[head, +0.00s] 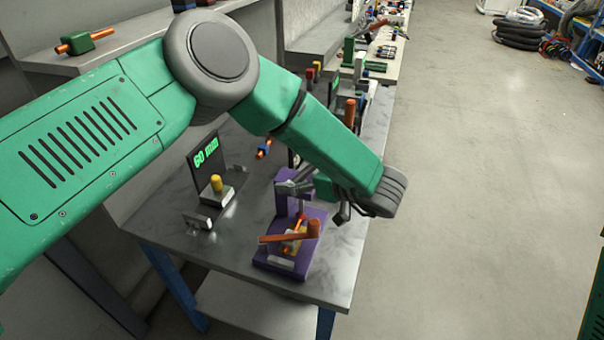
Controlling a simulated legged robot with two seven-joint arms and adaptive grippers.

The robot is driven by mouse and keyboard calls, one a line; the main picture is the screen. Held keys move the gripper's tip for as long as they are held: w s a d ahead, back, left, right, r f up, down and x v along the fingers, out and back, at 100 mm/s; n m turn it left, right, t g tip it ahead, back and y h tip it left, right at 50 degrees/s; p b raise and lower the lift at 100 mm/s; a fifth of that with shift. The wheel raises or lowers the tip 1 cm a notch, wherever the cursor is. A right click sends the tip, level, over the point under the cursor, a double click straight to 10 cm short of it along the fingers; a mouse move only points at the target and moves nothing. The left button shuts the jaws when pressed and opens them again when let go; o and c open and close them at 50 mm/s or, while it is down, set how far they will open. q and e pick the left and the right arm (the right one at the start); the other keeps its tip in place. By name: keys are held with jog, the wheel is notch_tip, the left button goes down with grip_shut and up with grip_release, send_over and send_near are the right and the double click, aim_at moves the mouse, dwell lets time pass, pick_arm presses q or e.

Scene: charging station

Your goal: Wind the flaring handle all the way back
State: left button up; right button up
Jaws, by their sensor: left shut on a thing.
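The purple flaring tool (283,257) stands on the near end of the grey metal table. An orange lever (290,232) with an upright knob lies across its lower part. My left gripper (312,189) reaches in from the right of the tool's purple upright, at the top. It is shut on what appears to be the flaring handle, a grey part (292,187) at the top of the upright. The fingers and wrist hide much of this grip. My right gripper is not in view.
A small stand with a green "60 mm" display (206,153) and a yellow knob (216,183) is left of the tool. More tools line the table behind my arm. Open floor (460,200) lies to the right.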

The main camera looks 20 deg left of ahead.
pick_arm(q)
jog(key=shift+w+r, duration=0.15)
jog(key=o, duration=0.8)
jog(key=v, duration=1.2)
jog(key=shift+w, duration=0.1)
